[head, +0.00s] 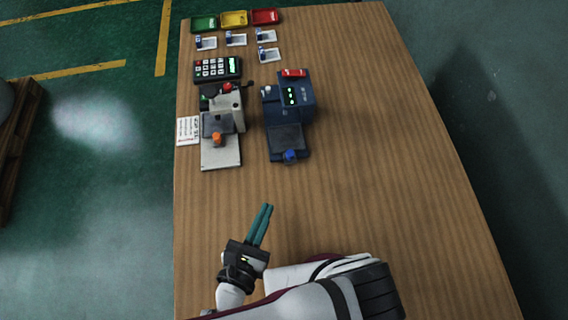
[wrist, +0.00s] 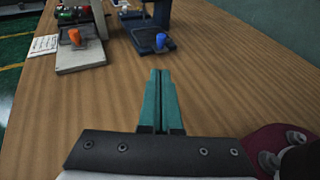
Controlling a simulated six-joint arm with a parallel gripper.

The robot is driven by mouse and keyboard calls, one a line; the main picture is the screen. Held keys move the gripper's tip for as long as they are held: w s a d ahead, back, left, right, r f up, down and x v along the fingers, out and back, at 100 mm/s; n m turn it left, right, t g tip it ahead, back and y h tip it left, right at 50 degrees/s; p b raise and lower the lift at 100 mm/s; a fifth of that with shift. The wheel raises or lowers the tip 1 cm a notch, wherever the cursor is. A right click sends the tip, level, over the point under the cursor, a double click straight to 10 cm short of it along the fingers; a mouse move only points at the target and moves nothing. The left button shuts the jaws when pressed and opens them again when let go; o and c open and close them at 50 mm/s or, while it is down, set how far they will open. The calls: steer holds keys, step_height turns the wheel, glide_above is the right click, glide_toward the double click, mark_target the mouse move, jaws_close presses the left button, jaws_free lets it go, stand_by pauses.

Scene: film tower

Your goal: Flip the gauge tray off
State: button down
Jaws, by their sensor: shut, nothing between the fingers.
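Two bench devices stand beyond my gripper. The left one is pale grey (head: 221,157), with a dark grey tray (head: 211,121) and an orange knob (head: 216,138) at its front. The right one is dark blue (head: 305,107), with a dark tray (head: 286,136) and a blue knob (head: 290,156) at its front. No readable label shows which is the gauge tray. The wrist view shows the orange knob (wrist: 74,37) and blue knob (wrist: 162,41) ahead. My gripper (head: 267,207) is shut and empty, its teal fingers together, on the near side of both devices and apart from them.
A black keypad (head: 217,68) stands behind the left device and a printed card (head: 187,131) lies at its left. Green (head: 204,24), yellow (head: 234,18) and red (head: 266,16) bins and several small white items sit at the back. The table's right side (head: 390,150) is clear.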

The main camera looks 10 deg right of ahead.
glide_toward(279, 145)
steer(key=d, duration=0.4)
steer(key=shift+w+d, duration=0.15)
steer(key=shift+d, duration=0.1)
steer(key=shift+w, duration=0.1)
steer(key=w, duration=0.8)
steer(key=shift+w, duration=0.1)
steer(key=v, duration=0.9)
steer(key=f+v, duration=0.1)
steer(key=v, duration=0.4)
steer(key=shift+s, duration=0.25)
